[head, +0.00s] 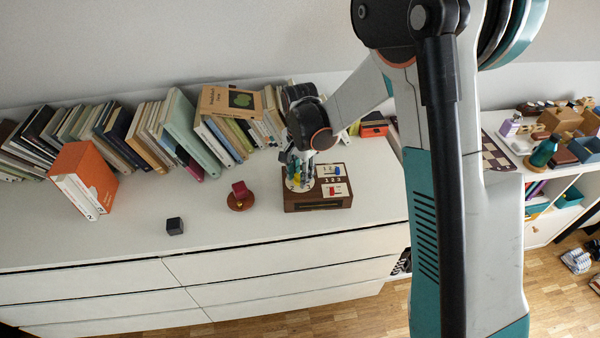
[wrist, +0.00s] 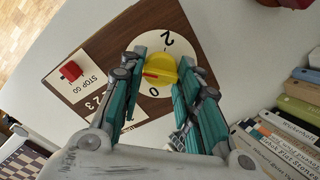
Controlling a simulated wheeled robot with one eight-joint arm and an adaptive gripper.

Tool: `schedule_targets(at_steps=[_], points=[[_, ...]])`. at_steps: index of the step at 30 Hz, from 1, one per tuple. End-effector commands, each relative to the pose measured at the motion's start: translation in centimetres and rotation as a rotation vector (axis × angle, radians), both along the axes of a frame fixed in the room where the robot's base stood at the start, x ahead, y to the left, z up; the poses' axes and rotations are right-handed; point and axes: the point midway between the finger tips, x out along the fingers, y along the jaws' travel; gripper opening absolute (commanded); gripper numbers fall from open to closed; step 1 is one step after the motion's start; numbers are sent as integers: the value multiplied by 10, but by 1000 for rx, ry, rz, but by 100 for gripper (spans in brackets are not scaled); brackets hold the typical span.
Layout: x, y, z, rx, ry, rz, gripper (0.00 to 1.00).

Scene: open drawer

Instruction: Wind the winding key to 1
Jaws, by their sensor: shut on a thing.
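The winding key is a yellow knob (wrist: 162,67) with a red mark on it, set on a round white dial (wrist: 178,45) on a brown wooden box (wrist: 108,48). The dial shows a 2 and a 0; the 1 is not visible. The red mark points left in the wrist view, toward my left finger. My gripper (wrist: 163,70) is shut on the yellow key, one teal finger on each side. In the head view my gripper (head: 299,181) reaches down onto the left part of the box (head: 318,203); the key is mostly covered there.
A red slider (wrist: 71,71) sits on a STOP GO plate beside the dial. On the white dresser top (head: 120,235) stand a red item on a round brown base (head: 240,197) and a dark cube (head: 175,226). A row of books (head: 180,130) runs behind the box.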

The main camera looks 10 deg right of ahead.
Motion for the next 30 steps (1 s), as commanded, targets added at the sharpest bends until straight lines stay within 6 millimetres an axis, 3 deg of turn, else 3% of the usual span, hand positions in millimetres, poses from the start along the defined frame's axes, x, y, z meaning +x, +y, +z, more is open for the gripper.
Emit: schedule_targets(at_steps=[8,9,12,23,30], points=[[0,0,0,1,-1,0,7],[0,0,0,1,-1,0,33],[0,0,0,1,-1,0,52],[0,0,2,0,0,1,52],[0,0,34,0,0,1,52]])
